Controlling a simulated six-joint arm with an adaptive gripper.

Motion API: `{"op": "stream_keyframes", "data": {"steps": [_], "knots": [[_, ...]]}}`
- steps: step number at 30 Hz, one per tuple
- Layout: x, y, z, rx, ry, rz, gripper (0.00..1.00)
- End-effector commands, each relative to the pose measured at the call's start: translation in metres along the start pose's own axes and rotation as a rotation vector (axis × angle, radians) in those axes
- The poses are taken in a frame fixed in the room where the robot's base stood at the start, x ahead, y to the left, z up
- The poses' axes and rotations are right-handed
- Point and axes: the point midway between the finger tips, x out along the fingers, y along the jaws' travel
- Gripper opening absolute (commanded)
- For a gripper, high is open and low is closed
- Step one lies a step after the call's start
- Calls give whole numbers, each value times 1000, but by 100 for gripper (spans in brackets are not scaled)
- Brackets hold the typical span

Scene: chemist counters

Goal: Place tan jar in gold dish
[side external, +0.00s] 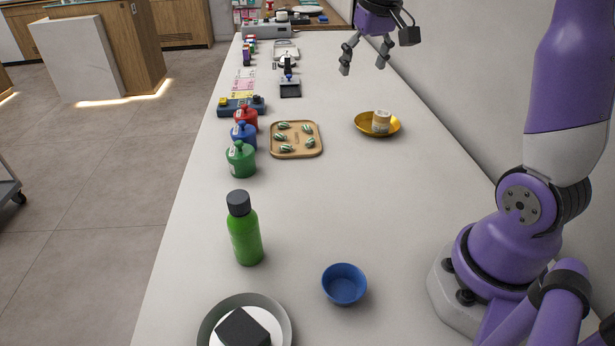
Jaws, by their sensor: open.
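The tan jar (381,121) sits inside the gold dish (364,127), toward its right side. It looks upright, and its base is inside the rim. The dish rests on the white counter near the wall. My gripper (364,68) is open and empty. It hangs in the air above and behind the dish in the picture, apart from the jar.
A wooden tray (297,152) with several striped pieces lies left of the dish. Red (246,119), blue (243,134) and green (240,160) jars stand beside it. A green bottle (246,238) and blue bowl (344,284) are nearer. The counter's middle is clear.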

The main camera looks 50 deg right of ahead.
Motion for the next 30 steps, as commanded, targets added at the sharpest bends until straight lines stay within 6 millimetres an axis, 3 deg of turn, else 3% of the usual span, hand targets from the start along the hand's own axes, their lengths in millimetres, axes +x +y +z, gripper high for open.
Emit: {"op": "stream_keyframes", "data": {"steps": [1, 3, 6, 12, 18, 30], "knots": [[-14, -22, 21, -60, 34, -18, 83], [-26, -46, 52, -139, 78, -46, 83], [-32, -69, 97, -240, 133, -87, 83], [-23, -88, 162, -376, 205, -156, 83], [-16, -91, 181, -414, 224, -177, 83], [-16, -91, 181, -413, 223, -176, 83]]}}
